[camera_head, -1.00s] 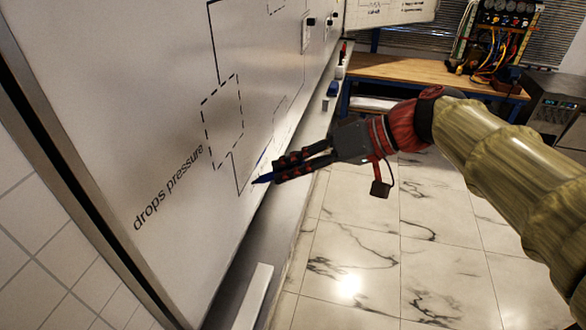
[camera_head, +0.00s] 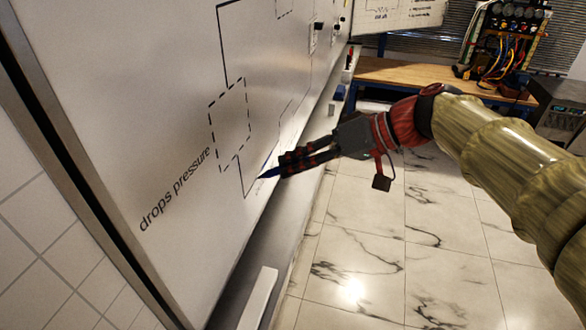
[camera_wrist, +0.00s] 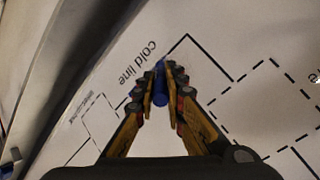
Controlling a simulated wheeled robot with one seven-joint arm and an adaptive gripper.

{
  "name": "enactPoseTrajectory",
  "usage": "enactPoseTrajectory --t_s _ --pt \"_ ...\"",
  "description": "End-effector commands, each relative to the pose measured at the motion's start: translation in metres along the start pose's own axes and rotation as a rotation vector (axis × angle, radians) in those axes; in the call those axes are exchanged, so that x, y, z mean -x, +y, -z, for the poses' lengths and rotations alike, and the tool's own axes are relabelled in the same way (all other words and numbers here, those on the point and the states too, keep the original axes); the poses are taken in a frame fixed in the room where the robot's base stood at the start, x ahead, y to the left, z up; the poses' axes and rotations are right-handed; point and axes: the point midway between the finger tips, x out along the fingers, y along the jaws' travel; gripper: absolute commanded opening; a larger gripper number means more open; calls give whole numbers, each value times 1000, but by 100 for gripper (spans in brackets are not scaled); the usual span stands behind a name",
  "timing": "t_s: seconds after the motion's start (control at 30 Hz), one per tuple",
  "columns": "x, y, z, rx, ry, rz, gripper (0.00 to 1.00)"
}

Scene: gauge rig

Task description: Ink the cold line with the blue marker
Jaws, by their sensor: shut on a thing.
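My gripper (camera_head: 284,164) is shut on the blue marker (camera_head: 269,173), whose tip points at the lower part of the whiteboard (camera_head: 130,120). The marker also shows between the fingertips in the wrist view (camera_wrist: 160,92). The tip is at or very near the board, just right of a corner in the drawn line (camera_head: 245,196); I cannot tell if it touches. The label "cold line" (camera_wrist: 138,63) is left of the marker in the wrist view. The fingers hide part of the line.
A dashed box (camera_head: 229,123) and the words "drops pressure" (camera_head: 175,190) are left of my gripper. A ledge (camera_head: 258,298) runs below the board. A wooden bench (camera_head: 425,77) with a hose and gauge rig (camera_head: 505,40) stands behind. Marble floor is open at right.

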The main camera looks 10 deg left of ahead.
Motion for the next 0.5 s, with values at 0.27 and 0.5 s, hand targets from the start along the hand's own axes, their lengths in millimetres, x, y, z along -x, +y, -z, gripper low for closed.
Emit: enactPoseTrajectory --t_s 0.27,0.5 --pt "1 8 8 0 0 0 0" --pt "0 20 20 0 0 0 0"
